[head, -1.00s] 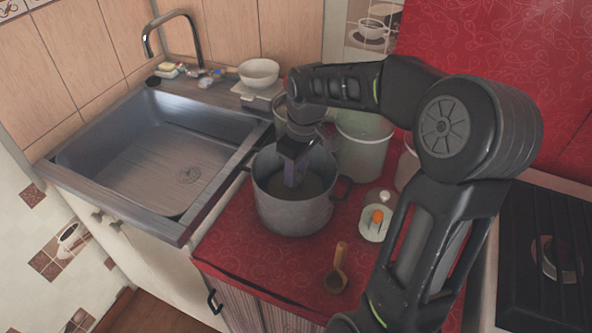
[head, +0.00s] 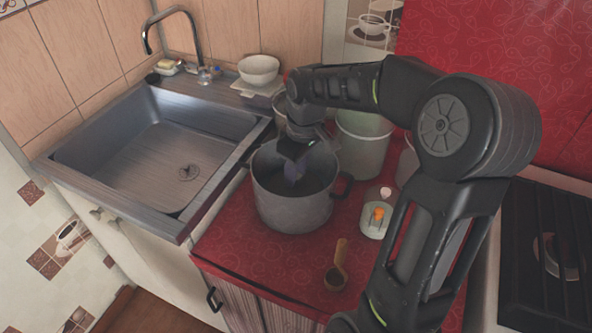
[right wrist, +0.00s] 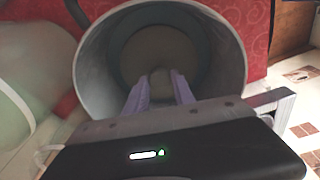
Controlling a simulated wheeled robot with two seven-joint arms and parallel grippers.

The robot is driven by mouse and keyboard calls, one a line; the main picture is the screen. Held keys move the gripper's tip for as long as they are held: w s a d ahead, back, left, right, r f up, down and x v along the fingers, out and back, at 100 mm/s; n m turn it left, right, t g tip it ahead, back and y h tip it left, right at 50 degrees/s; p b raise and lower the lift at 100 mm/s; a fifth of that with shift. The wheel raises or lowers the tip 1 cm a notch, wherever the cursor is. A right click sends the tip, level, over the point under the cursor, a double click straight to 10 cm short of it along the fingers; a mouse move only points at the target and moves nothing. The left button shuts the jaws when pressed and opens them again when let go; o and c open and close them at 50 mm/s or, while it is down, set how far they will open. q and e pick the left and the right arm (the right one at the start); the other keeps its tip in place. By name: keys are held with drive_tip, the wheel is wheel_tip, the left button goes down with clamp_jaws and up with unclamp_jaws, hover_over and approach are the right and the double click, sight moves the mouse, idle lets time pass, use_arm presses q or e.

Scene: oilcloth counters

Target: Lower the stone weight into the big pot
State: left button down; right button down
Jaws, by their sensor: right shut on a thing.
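The big pot (head: 292,212) is a grey metal pot with dark side handles, standing upright on the red counter. My right gripper (head: 292,174) points down into its mouth, with the fingertips below the rim. In the right wrist view, the purple fingers (right wrist: 159,92) are shut on a small grey piece, the stone weight (right wrist: 160,82). The weight is mostly hidden, and I cannot tell whether it touches the pot's floor. The pot's wall (right wrist: 92,60) surrounds the fingers there. My left gripper is not in view.
A pale green bin (head: 362,150) stands close behind the pot on the right. A small dish (head: 374,224) with an orange item and a wooden scoop (head: 336,272) lie right of the pot. The sink (head: 150,150) is left, the stove (head: 550,260) right.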

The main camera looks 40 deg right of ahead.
sight(299, 177)
drive_tip(key=shift+f+b, duration=0.3)
drive_tip(key=shift+f, duration=0.15)
idle(0.4)
drive_tip(key=c, duration=1)
unclamp_jaws()
drive_tip(key=shift+f, duration=0.1)
drive_tip(key=r, duration=0.5)
drive_tip(key=s+r, duration=0.1)
drive_tip(key=r, duration=0.2)
drive_tip(key=shift+d, duration=0.1)
